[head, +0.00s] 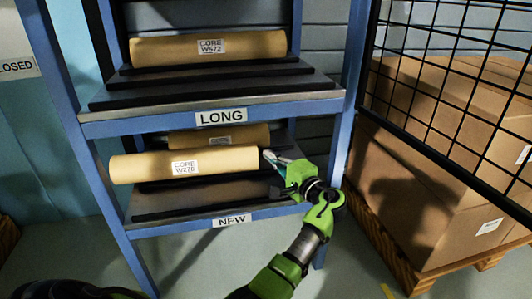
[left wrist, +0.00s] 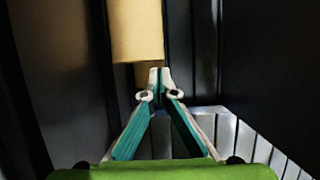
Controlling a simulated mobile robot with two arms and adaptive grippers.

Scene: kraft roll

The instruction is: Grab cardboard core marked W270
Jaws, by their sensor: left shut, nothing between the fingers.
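The cardboard core marked W270 (head: 185,165) is a tan tube lying across the front of the lower shelf, its label facing me and its left end past the blue post. My left gripper (head: 270,157) is at its right end, shut and empty. In the left wrist view the closed fingertips (left wrist: 160,73) are by the end of a tan core (left wrist: 137,30); I cannot tell if they touch it. A second core (head: 220,137) lies behind W270, its label partly hidden. My right gripper is not in view.
A core marked W572 (head: 210,47) lies on the upper shelf, above the LONG sign (head: 221,117). The NEW sign (head: 232,221) is on the lower edge. A blue post (head: 340,150) and black wire mesh (head: 440,100) stand right, with cardboard boxes (head: 400,190) on a pallet behind.

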